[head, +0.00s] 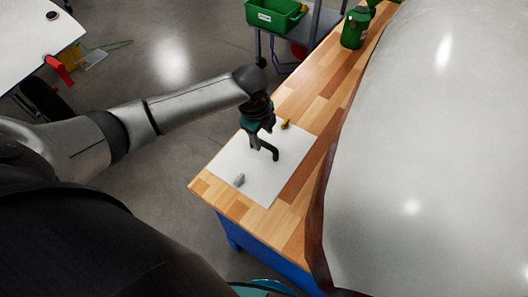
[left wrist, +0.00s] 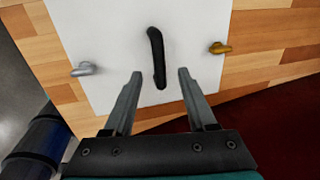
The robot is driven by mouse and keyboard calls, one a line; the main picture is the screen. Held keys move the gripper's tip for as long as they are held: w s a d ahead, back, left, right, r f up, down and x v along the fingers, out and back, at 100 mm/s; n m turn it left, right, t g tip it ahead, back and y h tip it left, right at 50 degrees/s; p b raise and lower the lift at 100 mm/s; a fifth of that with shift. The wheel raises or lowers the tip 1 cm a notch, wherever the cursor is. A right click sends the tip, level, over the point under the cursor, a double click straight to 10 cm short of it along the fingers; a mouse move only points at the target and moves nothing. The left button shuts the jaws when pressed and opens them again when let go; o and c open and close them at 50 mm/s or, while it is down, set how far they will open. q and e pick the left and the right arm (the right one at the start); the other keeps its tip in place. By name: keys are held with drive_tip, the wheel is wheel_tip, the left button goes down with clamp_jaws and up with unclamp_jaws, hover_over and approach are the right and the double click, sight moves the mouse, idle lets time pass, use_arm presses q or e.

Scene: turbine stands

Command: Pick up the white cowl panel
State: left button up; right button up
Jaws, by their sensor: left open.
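The white cowl panel (head: 262,184) is a flat white sheet lying on the wooden bench. It has a black bar handle (head: 272,152) in its middle, a grey latch (head: 239,180) and a gold latch (head: 285,124) near opposite edges. In the left wrist view, the panel (left wrist: 105,35) shows with its handle (left wrist: 156,55) running lengthwise. My left gripper (head: 258,142) is open above the panel. In the left wrist view its fingertips (left wrist: 159,74) lie on either side of the handle's near end; I cannot tell their height over it. My right gripper is not in view.
The wooden bench (head: 325,90) has a blue base. A large white curved shell (head: 440,150) stands close on the right. Green bottles (head: 355,27) stand at the bench's far end. A green bin (head: 275,13) is on a cart behind. A white table (head: 35,35) is far left.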

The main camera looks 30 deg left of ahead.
sight(264, 143)
use_arm(q)
drive_tip(key=shift+w+f+b, duration=0.15)
drive_tip(key=shift+f+b, duration=0.1)
drive_tip(key=shift+f, duration=0.65)
drive_tip(key=shift+w+f+b, duration=0.2)
drive_tip(key=shift+f, duration=0.7)
drive_tip(key=shift+w+f+b, duration=0.15)
drive_tip(key=shift+f+b, duration=0.1)
drive_tip(key=shift+f, duration=0.65)
clamp_jaws()
drive_tip(key=shift+r, duration=0.1)
